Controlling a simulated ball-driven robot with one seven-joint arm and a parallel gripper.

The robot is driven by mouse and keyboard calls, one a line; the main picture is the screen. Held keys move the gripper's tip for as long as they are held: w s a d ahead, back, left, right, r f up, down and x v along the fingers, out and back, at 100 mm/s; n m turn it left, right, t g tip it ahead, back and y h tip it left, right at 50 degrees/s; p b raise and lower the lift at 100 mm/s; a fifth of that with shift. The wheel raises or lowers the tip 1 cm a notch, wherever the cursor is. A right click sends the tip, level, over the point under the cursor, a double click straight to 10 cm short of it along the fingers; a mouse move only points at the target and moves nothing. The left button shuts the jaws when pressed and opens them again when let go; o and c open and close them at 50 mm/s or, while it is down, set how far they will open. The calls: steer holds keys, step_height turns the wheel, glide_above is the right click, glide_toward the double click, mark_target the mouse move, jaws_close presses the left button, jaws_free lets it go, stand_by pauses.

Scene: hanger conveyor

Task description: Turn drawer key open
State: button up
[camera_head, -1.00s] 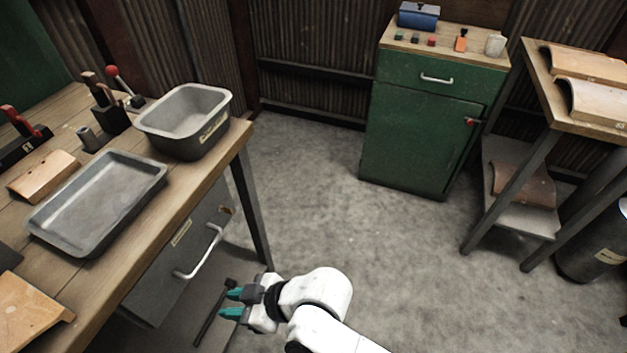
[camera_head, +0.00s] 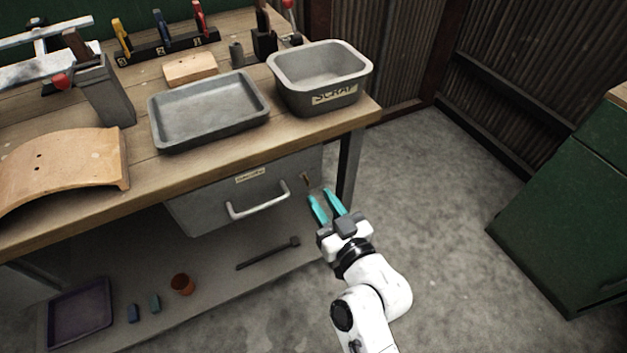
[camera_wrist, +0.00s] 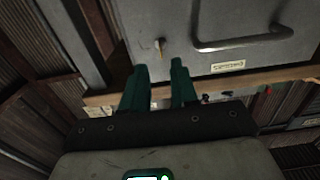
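The grey drawer (camera_head: 205,205) hangs under the workbench, with a white bar handle (camera_head: 258,200) and a pale label. It looks shut. A small brass key (camera_head: 306,179) sits at the right end of the drawer front. In the wrist view the key (camera_wrist: 160,46) stands out from the drawer face (camera_wrist: 228,45), beside the handle (camera_wrist: 245,45). My gripper (camera_head: 321,194) has its two teal fingers apart and nothing between them. It points at the key from the front and looks a little short of it. In the wrist view the key appears beyond the gap between the fingertips (camera_wrist: 159,66).
The bench leg (camera_head: 349,165) stands just right of the drawer. A scrap bin (camera_head: 320,95) and a grey tray (camera_head: 208,140) sit on the benchtop above. A lower shelf (camera_head: 215,285) holds a hammer (camera_head: 268,254). Open floor lies to the right, before a green cabinet (camera_head: 565,210).

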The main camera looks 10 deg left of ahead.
mark_target(306, 180)
steer(key=x, duration=0.5)
steer(key=shift+w+a+p, duration=0.25)
steer(key=shift+p, duration=0.05)
jaws_close()
